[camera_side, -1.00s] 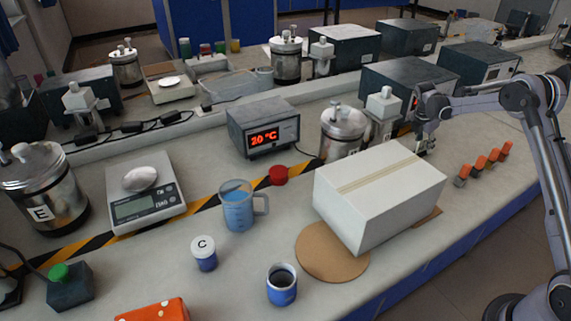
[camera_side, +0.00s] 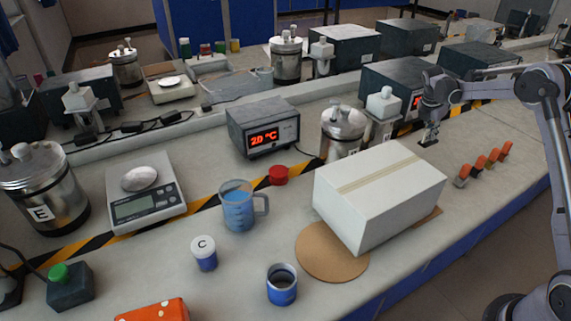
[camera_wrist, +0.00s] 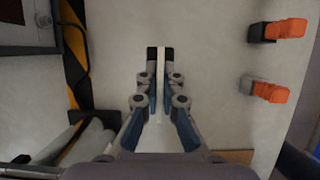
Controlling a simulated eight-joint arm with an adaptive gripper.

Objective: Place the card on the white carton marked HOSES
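My gripper (camera_side: 428,141) is above the bench behind the far right end of the white carton, apart from it. In the wrist view my gripper (camera_wrist: 161,55) has its dark fingertips close together, with a thin white strip between them. The strip looks like the card (camera_wrist: 161,90) seen edge-on; its faces are hidden, and I cannot make it out in the side view. The white carton (camera_side: 385,200) stands closed on the bench, with a tan tape band along its top. No HOSES marking is readable on its visible faces.
Orange-topped items (camera_side: 480,163) stand in a row right of the carton. A metal canister (camera_side: 343,132) and a white-capped bottle (camera_side: 383,110) stand behind it. A round brown mat (camera_side: 325,262) lies partly under the carton's front. A blue jug (camera_side: 238,207) is to the left.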

